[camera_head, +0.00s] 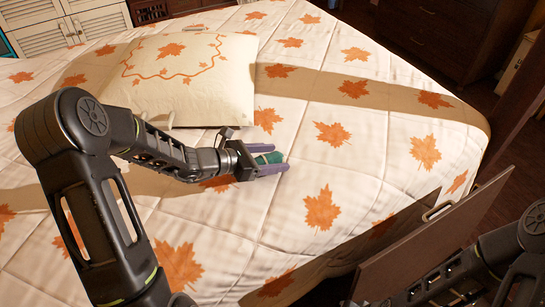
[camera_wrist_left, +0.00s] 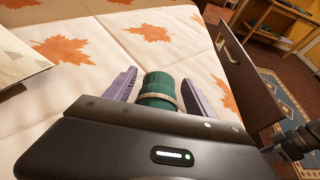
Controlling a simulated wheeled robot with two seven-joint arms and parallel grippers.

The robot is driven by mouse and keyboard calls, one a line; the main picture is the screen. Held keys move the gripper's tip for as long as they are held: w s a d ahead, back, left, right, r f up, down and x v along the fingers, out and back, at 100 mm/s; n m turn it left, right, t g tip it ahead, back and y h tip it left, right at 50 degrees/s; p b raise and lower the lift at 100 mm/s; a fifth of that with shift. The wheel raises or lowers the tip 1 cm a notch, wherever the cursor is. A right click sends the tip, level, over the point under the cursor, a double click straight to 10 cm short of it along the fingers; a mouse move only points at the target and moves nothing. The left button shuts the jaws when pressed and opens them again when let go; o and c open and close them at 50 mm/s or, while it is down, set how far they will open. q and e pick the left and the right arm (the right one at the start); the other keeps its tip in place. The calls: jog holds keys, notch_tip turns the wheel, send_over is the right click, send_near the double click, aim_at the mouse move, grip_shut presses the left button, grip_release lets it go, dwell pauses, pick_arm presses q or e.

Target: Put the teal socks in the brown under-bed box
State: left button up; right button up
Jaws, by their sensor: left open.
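The teal socks (camera_head: 268,157) are a small roll lying on the bed. In the left wrist view the socks (camera_wrist_left: 159,88) show a pale band around them. My left gripper (camera_head: 281,158) is open, with one finger on each side of the socks; a small gap shows beside them in the wrist view. A brown panel with a handle (camera_head: 440,238) stands beside the bed at lower right and looks like the front of the brown under-bed box; the box's inside is hidden. My right arm (camera_head: 480,270) shows at lower right, but its gripper is not seen.
The bed (camera_head: 350,120) has a white quilt with orange leaves. A cream pillow (camera_head: 185,85) lies behind my left gripper. A dark chest of drawers (camera_head: 430,35) stands beyond the bed. A patterned rug (camera_wrist_left: 285,95) lies on the floor past the panel.

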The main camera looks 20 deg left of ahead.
pick_arm(q)
jog(key=p+v, duration=0.1)
jog(key=v, duration=1.1)
jog(key=shift+r, duration=0.15)
